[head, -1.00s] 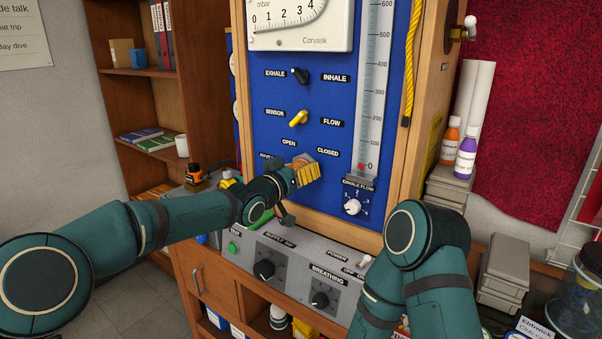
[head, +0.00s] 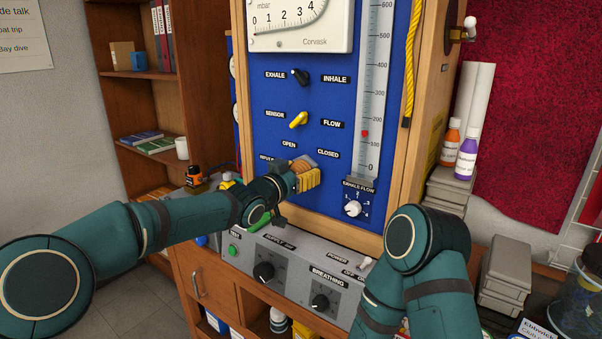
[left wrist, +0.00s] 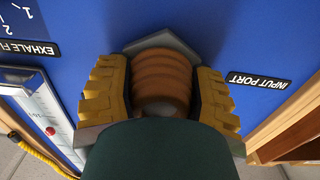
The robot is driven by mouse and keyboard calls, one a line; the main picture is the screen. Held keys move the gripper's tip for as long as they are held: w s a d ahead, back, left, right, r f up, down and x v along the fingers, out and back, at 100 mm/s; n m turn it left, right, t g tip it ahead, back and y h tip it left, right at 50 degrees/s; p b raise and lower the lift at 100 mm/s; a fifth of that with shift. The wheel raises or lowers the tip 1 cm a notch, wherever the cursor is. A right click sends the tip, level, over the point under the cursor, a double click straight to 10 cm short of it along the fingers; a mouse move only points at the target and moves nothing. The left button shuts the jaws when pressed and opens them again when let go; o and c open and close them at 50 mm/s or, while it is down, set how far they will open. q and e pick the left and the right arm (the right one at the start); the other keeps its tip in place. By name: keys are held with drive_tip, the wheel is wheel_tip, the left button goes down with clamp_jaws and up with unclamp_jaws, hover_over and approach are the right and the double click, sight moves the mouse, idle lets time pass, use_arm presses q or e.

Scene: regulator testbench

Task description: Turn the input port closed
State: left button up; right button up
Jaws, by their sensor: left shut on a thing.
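The input port knob (left wrist: 162,80) is a ribbed copper-brown knob on the blue panel (head: 285,205). In the left wrist view, the yellow ribbed fingers of my left gripper (left wrist: 160,92) press on both its sides. In the head view my left gripper (head: 307,177) covers most of the knob, below the OPEN label (head: 289,145) and the CLOSED label (head: 328,153). The INPUT PORT label (left wrist: 258,81) shows in the left wrist view. My right arm is at the lower right; its gripper is out of the picture.
Above are a yellow SENSOR/FLOW lever (head: 298,119) and a black EXHALE/INHALE knob (head: 299,77). The flow tube (head: 373,100) has a red float (head: 365,133). A grey control box (head: 290,265) juts out below the panel. Bottles (head: 467,153) stand at right.

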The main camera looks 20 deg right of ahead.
use_arm(q)
drive_tip(key=shift+r, duration=0.1)
drive_tip(key=o, duration=1.3)
drive_tip(key=shift+c, duration=0.2)
drive_tip(key=shift+a, duration=0.1)
drive_tip(key=v, duration=1.1)
drive_tip(key=shift+s+a, duration=0.25)
drive_tip(key=shift+s, duration=0.1)
